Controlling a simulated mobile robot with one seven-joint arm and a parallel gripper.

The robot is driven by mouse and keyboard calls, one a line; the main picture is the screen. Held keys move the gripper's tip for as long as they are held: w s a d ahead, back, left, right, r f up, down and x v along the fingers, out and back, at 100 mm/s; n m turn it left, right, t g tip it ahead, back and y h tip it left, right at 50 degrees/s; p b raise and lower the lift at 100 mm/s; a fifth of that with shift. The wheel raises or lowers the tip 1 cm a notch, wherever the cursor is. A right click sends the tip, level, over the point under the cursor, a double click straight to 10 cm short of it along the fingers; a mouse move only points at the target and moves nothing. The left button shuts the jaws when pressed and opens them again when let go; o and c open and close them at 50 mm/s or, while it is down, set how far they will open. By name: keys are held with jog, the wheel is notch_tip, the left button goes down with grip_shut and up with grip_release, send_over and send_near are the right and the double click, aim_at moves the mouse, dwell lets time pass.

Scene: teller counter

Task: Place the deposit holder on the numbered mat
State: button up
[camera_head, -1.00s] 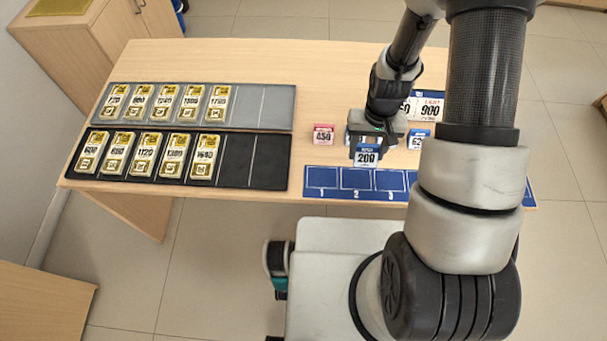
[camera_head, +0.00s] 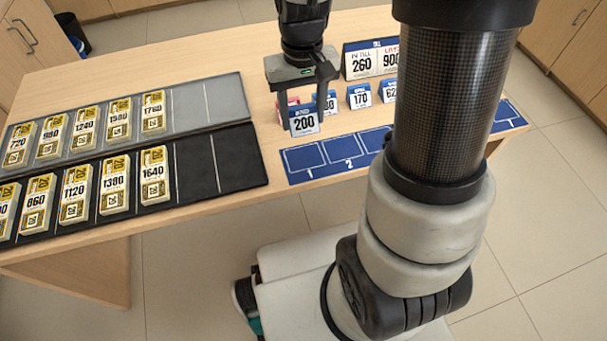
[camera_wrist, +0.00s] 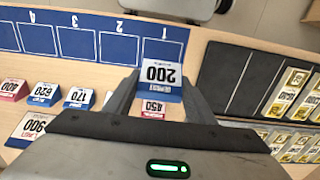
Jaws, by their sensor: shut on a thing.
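The deposit holder, a small blue and white tent card reading 200 (camera_head: 304,121), is held in my gripper (camera_head: 301,100). The blue numbered mat (camera_head: 335,168) lies along the table's near edge, with outlined squares; 1 and 2 are readable. The mat (camera_wrist: 65,22) also crosses the top of the wrist view. The holder appears just behind square 1, apparently held above the table; its exact height is unclear.
A red 450 card (camera_wrist: 153,106) stands close by the held holder. Blue cards 170 (camera_head: 359,97) and 620 (camera_head: 389,90) stand to the right, before the till sign (camera_head: 371,59). Grey (camera_head: 225,95) and black (camera_head: 235,160) trays with banknote bundles lie left. Visible mat squares are bare.

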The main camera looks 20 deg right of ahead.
aim_at(303, 155)
jog(key=shift+s+f+b, duration=0.15)
jog(key=shift+s+b, duration=0.2)
jog(key=shift+b, duration=0.25)
notch_tip(303, 155, down, 10)
jog(key=b, duration=0.3)
jog(key=shift+r, duration=0.25)
jog(key=shift+f, duration=0.15)
jog(key=o, duration=1)
jog(key=shift+o, duration=0.2)
